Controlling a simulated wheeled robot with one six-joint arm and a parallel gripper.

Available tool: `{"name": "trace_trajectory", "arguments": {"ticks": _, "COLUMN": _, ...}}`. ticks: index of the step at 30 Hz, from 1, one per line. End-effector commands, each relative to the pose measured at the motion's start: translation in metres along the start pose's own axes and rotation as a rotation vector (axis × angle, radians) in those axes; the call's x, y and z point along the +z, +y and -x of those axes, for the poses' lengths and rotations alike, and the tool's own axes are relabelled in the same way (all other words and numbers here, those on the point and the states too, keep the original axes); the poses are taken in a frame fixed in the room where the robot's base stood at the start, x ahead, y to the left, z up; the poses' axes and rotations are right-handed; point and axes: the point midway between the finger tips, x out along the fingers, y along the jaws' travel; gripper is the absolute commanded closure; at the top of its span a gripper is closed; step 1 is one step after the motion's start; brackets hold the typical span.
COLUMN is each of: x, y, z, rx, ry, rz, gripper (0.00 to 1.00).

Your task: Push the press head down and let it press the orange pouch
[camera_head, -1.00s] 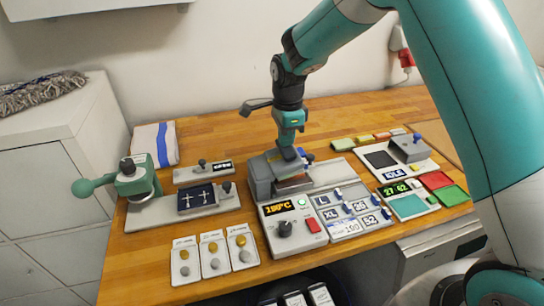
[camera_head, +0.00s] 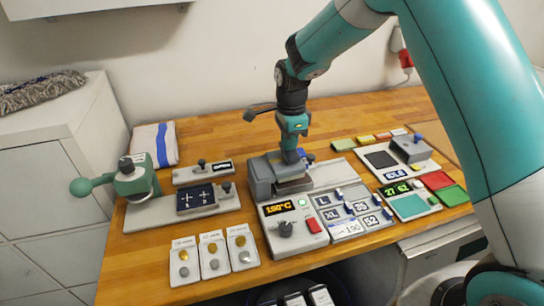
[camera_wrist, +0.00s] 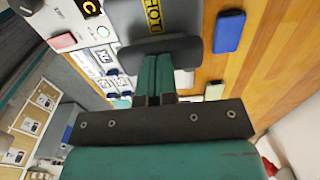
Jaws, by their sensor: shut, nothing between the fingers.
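The heat press (camera_head: 262,180) is a grey unit in the middle of the bench. Its press head (camera_wrist: 180,18) carries a yellow HOT label in the wrist view. My gripper (camera_head: 290,160) is shut and empty, pointing down over the press head. In the wrist view the shut fingers (camera_wrist: 155,75) meet a dark rounded bar (camera_wrist: 160,46) on the head; I cannot tell how firmly they touch it. The orange pouch cannot be made out clearly; the head and fingers cover the pressing area.
A green lever press (camera_head: 130,180) stands left. Button cards (camera_head: 213,255) lie at the front edge. A blue-striped cloth (camera_head: 155,145) lies at the back left.

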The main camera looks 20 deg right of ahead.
Motion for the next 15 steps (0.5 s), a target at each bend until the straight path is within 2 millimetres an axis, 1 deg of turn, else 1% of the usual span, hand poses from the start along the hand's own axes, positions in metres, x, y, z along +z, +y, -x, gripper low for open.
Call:
{"name": "trace_trajectory", "arguments": {"ticks": 2, "x": -0.0009, "y": 0.0007, "z": -0.0038, "rx": 0.003, "ry": 0.0, "rz": 0.001, "gripper": 1.0}}
{"name": "trace_trajectory", "arguments": {"ticks": 15, "x": -0.0016, "y": 0.0, "z": 0.0009, "rx": 0.0, "ry": 0.001, "rz": -0.001, "gripper": 1.0}}
